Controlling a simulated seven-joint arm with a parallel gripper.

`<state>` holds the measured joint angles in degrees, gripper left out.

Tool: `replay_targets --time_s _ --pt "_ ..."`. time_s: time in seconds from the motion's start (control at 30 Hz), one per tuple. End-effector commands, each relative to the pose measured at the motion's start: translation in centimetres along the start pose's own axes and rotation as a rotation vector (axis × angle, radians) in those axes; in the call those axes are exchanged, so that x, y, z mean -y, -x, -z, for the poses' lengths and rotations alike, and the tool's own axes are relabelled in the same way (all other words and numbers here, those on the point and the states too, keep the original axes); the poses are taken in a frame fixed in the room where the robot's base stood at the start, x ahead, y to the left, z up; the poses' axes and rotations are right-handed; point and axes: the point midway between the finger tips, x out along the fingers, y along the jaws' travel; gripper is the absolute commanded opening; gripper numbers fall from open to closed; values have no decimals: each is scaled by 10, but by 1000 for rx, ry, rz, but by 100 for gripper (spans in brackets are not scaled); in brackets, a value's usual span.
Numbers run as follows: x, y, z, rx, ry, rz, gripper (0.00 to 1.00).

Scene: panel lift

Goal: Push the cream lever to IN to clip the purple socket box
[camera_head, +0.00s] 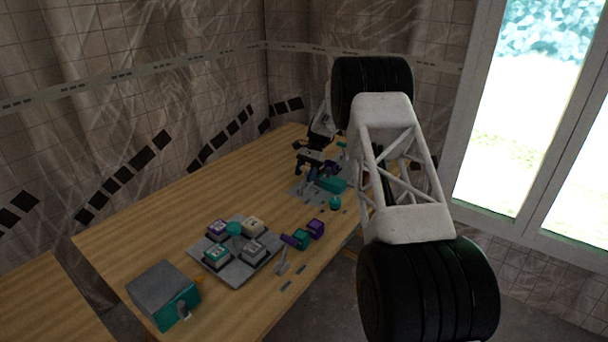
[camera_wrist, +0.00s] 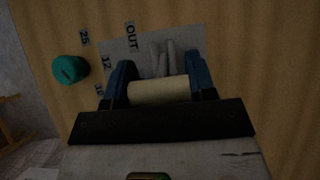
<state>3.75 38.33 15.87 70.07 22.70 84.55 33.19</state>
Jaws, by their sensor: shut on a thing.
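My gripper (camera_wrist: 160,82) is shut on a cream cylinder, the grip of the cream lever (camera_wrist: 158,93), with a dark blue finger at each end of it. In the head view my gripper (camera_head: 308,172) is at the far part of the table, and the lever is not clear there. A small purple thing (camera_head: 332,168) shows beside it, and a purple block (camera_head: 315,228) sits nearer. I cannot tell which is the socket box.
A teal knob (camera_wrist: 70,69) stands left of the plate beside number labels. On the wooden table (camera_head: 190,205), a grey tray (camera_head: 217,272) holds several blocks, with a teal block (camera_head: 301,239) to its right. A grey and teal box (camera_head: 164,293) stands at the near left.

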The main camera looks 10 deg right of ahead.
Motion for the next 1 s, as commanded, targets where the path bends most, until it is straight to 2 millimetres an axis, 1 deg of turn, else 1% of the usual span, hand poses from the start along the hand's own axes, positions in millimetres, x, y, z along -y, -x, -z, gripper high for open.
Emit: replay_targets --time_s 0.23,0.67,0.7,0.83,1.0 --pt "0 4 5 -4 0 2 8" --pt "0 5 6 -5 0 3 8" --pt "0 5 6 -5 0 3 57" --pt "0 4 6 -4 0 2 77" --pt "0 4 6 -3 0 1 77"
